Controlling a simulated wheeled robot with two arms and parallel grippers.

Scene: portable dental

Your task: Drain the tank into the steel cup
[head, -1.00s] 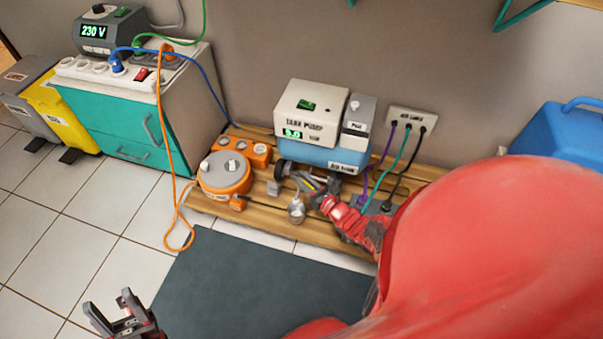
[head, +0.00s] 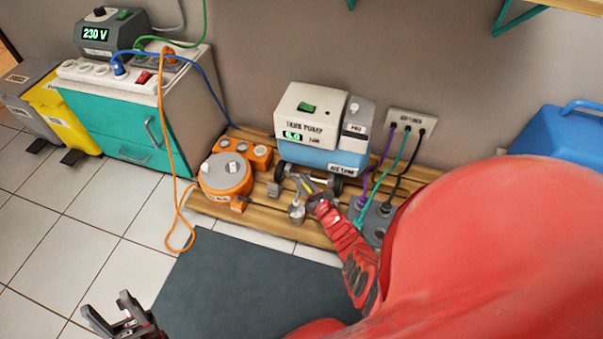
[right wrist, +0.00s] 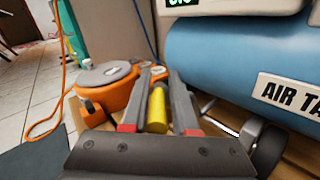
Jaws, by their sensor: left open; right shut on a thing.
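The air tank (head: 340,159) is a blue cylinder under a white tank pump (head: 311,108) on the wooden pallet; its label also shows in the right wrist view (right wrist: 240,65). The steel cup (head: 296,213) stands small and grey at the pallet's front, below my right gripper. My right gripper (head: 305,184) is at the tank's front left, shut on a yellow handle (right wrist: 156,108) that lies between its fingers. Whether this handle joins the tank is hidden. My left gripper (head: 119,310) is open and empty, low at the left over the floor.
An orange round device (head: 226,178) with a grey lid stands on the pallet left of the cup. Cables run from a wall socket plate (head: 411,123) to a grey box (head: 374,221). An orange cable hangs from the teal cabinet (head: 136,128). A dark mat (head: 240,285) lies in front.

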